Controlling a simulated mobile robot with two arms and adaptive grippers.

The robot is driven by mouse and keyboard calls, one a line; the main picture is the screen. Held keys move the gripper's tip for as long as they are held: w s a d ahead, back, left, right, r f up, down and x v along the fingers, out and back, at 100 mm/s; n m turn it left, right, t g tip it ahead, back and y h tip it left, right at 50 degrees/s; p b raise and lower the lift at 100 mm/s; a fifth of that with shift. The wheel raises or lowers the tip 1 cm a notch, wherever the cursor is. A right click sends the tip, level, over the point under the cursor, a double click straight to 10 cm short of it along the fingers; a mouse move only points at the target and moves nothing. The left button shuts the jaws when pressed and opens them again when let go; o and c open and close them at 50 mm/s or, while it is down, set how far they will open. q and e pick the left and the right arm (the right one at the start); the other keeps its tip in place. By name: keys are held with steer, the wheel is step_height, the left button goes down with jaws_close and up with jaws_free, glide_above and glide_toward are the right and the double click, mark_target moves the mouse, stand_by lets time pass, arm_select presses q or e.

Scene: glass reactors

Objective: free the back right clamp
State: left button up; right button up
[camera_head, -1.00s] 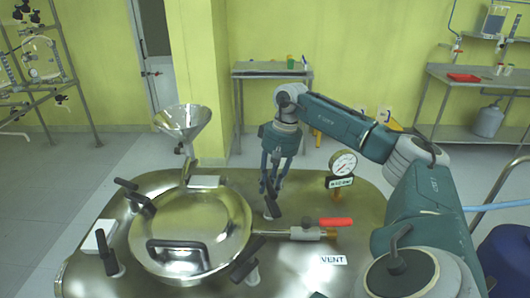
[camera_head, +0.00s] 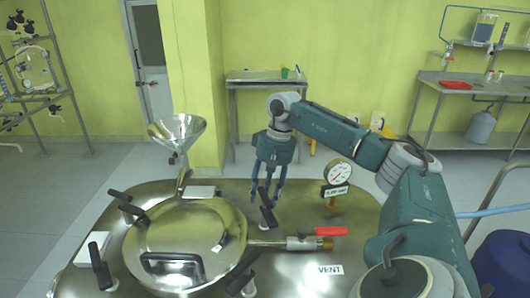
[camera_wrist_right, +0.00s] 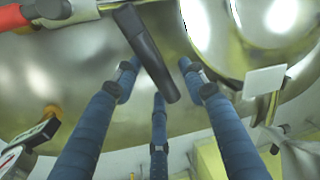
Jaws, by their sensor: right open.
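The back right clamp (camera_head: 267,209) has a black handle that stands tilted at the back right rim of the round steel lid (camera_head: 185,228). My right gripper (camera_head: 268,198) points down from above, with its blue fingers around or just behind the handle. In the right wrist view the black clamp handle (camera_wrist_right: 147,55) reaches up between the spread fingers of the right gripper (camera_wrist_right: 158,82). The fingers are open, and I see no clear contact with the handle. My left gripper is in neither view.
A pipe with a red-handled valve (camera_head: 318,233) runs right of the clamp. A pressure gauge (camera_head: 340,173) stands behind it. A steel funnel (camera_head: 177,130) rises at the back left. Another black clamp (camera_head: 240,275) sits at the front right of the lid. The steel top around VENT is mostly clear.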

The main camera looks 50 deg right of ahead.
steer(key=v, duration=1.2)
